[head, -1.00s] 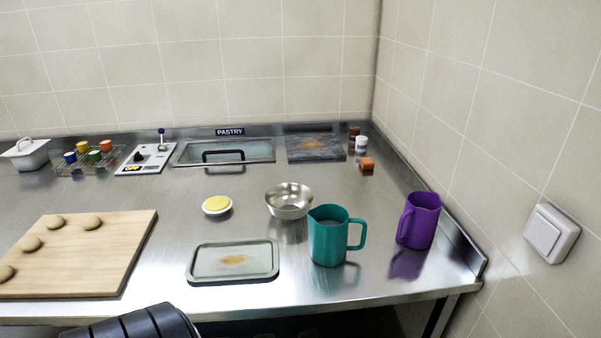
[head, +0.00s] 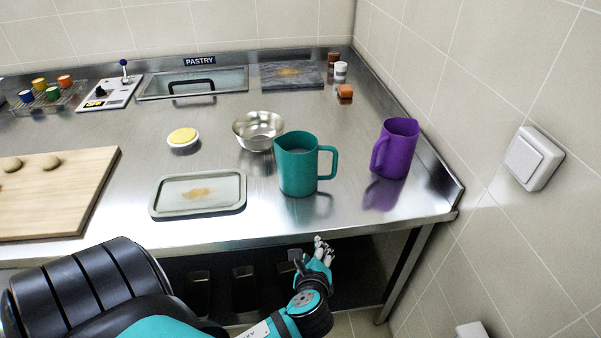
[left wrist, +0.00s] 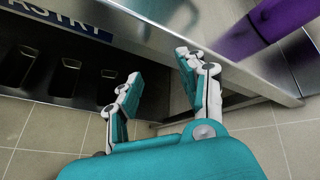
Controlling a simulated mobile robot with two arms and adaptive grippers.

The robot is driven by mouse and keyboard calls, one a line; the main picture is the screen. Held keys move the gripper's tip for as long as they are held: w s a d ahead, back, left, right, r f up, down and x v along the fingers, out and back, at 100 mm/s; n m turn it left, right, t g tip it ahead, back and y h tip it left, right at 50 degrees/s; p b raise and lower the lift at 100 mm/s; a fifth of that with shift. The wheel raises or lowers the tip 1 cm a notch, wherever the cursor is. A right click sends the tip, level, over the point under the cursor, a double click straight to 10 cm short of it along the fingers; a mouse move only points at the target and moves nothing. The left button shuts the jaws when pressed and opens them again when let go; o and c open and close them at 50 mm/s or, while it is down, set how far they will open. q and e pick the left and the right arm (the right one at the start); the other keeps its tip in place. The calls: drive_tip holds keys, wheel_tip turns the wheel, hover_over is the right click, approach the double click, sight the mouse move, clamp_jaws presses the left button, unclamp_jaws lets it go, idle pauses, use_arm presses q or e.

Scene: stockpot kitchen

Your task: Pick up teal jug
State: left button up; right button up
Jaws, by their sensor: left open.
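The teal jug (head: 297,165) stands upright near the front edge of the steel counter in the head view, its handle pointing right. My left gripper (head: 322,252) is below and in front of the counter's front edge, lower than the jug and apart from it. In the left wrist view the left gripper (left wrist: 158,75) has its fingers spread, with nothing between them, and the counter's front edge lies beyond. The jug does not show in the left wrist view. My right gripper is in neither view.
A purple jug (head: 396,149) stands right of the teal one. A steel bowl (head: 258,131) is just behind it, and a shallow tray (head: 198,211) lies to its left. The counter edge (head: 350,226) lies between my gripper and the jug. A tiled wall (head: 480,150) bounds the right.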

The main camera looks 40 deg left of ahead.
use_arm(q)
wheel_tip(320, 180, up, 5)
drive_tip(key=w+m+t+y, duration=0.1)
drive_tip(key=w+m+t, duration=0.1)
drive_tip(key=m, duration=0.2)
drive_tip(key=m+t+y, duration=0.2)
drive_tip(key=m+t, duration=0.1)
drive_tip(key=m, duration=0.3)
approach(335, 164)
drive_tip(key=p+x, duration=0.2)
drive_tip(key=x, duration=0.2)
drive_tip(key=shift+a+r, duration=0.15)
drive_tip(key=x, duration=0.4)
drive_tip(key=p+x, duration=0.1)
drive_tip(key=x, duration=0.1)
drive_tip(key=shift+w+f, duration=0.15)
drive_tip(key=shift+f, duration=0.1)
drive_tip(key=shift+w+a, duration=0.1)
drive_tip(key=shift+w, duration=0.1)
clamp_jaws()
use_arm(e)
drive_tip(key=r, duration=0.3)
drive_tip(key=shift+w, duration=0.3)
use_arm(q)
drive_tip(key=shift+r, duration=0.15)
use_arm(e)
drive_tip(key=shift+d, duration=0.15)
